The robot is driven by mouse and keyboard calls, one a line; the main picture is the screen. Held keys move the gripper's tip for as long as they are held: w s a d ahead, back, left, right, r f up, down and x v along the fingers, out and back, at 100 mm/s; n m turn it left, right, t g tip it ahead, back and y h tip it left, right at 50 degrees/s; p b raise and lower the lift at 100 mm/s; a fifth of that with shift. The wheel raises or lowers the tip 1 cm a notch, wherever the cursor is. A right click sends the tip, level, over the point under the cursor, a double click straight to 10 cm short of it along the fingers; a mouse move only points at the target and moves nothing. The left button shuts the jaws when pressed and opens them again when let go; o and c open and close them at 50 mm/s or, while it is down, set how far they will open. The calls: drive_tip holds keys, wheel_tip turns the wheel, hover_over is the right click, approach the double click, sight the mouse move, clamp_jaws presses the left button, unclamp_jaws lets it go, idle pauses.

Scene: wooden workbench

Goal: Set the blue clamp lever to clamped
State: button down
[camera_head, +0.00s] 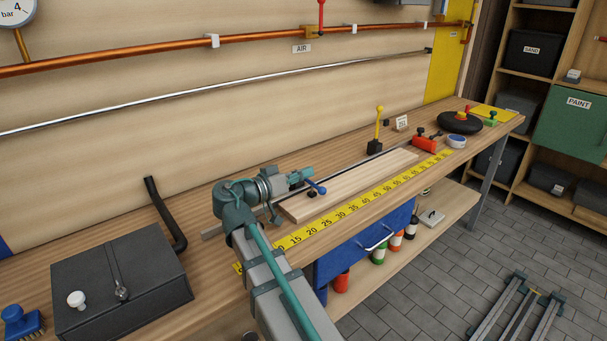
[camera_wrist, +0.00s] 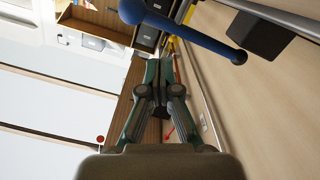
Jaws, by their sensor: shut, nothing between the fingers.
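The blue clamp lever (camera_head: 316,187) is on the bench at the near end of a pale wooden board (camera_head: 345,185), by a small black base. Its bar slants down toward the right in the head view, with a rounded knob at the end. In the wrist view the blue lever (camera_wrist: 188,32) crosses the upper part, close to the camera and beyond the fingers' right side. My gripper (camera_head: 306,175) is shut and empty, just behind and above the lever. Its fingers (camera_wrist: 161,75) show together in the wrist view. I cannot tell whether they touch the lever.
A yellow scale (camera_head: 350,207) runs along the bench's front edge. A black box (camera_head: 120,280) and black bent pipe (camera_head: 165,215) stand at left. A yellow-handled lever (camera_head: 378,130) and red block (camera_head: 425,143) stand farther right. A copper pipe (camera_head: 160,53) runs along the wall.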

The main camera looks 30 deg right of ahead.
drive_tip(key=shift+r, duration=0.1)
drive_tip(key=s+a+r+p, duration=0.2)
drive_tip(key=a+r, duration=0.2)
drive_tip(key=a, duration=0.6)
drive_tip(key=shift+s+a, duration=0.15)
drive_tip(key=shift+a, duration=0.1)
drive_tip(key=shift+r, duration=0.1)
